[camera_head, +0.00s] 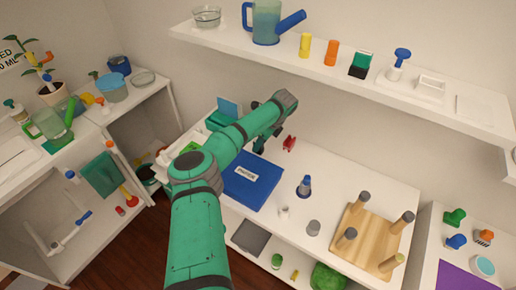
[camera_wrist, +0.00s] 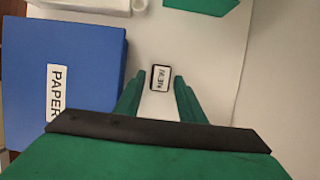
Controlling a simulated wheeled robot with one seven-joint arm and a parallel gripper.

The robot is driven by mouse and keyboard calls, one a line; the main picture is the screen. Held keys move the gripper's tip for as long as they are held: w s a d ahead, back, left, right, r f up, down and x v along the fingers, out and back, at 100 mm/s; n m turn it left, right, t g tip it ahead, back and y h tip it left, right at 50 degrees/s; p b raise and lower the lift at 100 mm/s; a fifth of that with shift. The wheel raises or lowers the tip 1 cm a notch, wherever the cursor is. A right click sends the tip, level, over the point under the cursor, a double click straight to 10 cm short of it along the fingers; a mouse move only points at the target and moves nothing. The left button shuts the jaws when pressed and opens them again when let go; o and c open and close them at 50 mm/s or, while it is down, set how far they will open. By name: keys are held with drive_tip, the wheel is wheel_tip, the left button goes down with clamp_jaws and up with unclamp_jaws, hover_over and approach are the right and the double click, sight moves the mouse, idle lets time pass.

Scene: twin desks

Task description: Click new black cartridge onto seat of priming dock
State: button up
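A small black cartridge (camera_wrist: 161,70) with a white label reading "NEW" lies on the white desk in the wrist view. My gripper (camera_wrist: 159,84) is open, its two green fingers apart with the cartridge between and just beyond their tips. The cartridge does not look gripped. In the head view my gripper (camera_head: 259,144) is over the desk behind the blue paper box, and the cartridge cannot be made out there. I cannot identify the priming dock for certain. A green piece (camera_wrist: 205,4) is cut off at the top of the wrist view.
The blue paper box (camera_head: 250,182) lies close to my gripper; it also fills the left of the wrist view (camera_wrist: 85,80). A red item (camera_head: 289,143) stands to the right. A wooden peg board (camera_head: 365,238) is farther right. A shelf (camera_head: 340,70) hangs above the desk.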

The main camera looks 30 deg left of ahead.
drive_tip(key=shift+c, duration=0.6)
clamp_jaws()
drive_tip(key=shift+r, duration=2.5)
